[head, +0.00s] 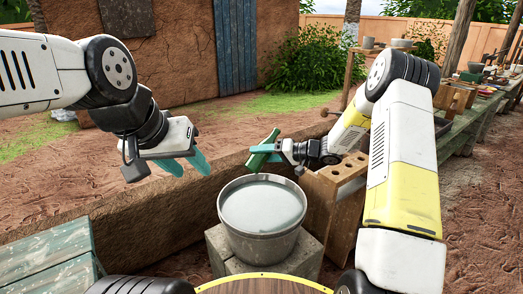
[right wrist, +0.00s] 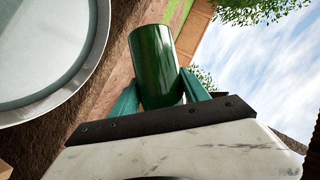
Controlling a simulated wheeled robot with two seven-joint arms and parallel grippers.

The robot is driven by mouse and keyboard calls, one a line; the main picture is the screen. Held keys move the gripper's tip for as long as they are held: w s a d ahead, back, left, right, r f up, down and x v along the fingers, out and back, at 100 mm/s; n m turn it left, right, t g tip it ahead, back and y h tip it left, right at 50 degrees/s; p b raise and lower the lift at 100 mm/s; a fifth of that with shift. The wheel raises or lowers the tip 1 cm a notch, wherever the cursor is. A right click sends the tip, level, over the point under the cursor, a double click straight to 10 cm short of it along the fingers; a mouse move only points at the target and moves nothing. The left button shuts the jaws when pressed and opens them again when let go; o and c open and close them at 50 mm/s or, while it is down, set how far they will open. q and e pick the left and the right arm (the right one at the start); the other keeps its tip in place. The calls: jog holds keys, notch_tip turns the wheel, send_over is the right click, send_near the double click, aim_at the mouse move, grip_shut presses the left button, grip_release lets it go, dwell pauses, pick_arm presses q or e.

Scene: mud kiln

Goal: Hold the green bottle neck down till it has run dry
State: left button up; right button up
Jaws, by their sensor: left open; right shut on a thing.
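The green bottle (head: 268,140) is in my right gripper (head: 262,151), above the far rim of a grey bucket (head: 262,240). It looks slanted in the head view. In the right wrist view the bottle (right wrist: 157,65) stands between the two teal fingers (right wrist: 160,100), its wide, neckless end away from the gripper. Its neck is hidden, and I see no stream from it. The bucket holds pale grey liquid and its rim also shows in the right wrist view (right wrist: 98,55). My left gripper (head: 187,163) is open and empty, left of the bucket and higher.
The bucket stands on a pale stone block (head: 232,256). A wooden rack with holes (head: 335,185) stands close on its right. A low mud wall (head: 130,205) runs behind. A greenish plank box (head: 45,262) is at lower left, and a cluttered bench (head: 470,130) at right.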

jog(key=shift+n+t+h, duration=0.3)
jog(key=shift+n+h, duration=0.4)
jog(key=shift+n, duration=0.2)
jog(key=shift+r+n+t+h, duration=0.1)
jog(key=shift+n+t+h, duration=0.45)
jog(key=shift+n, duration=0.45)
jog(key=n+t+h, duration=0.1)
jog(key=n+h, duration=0.1)
jog(key=n, duration=0.1)
jog(key=shift+t, duration=0.25)
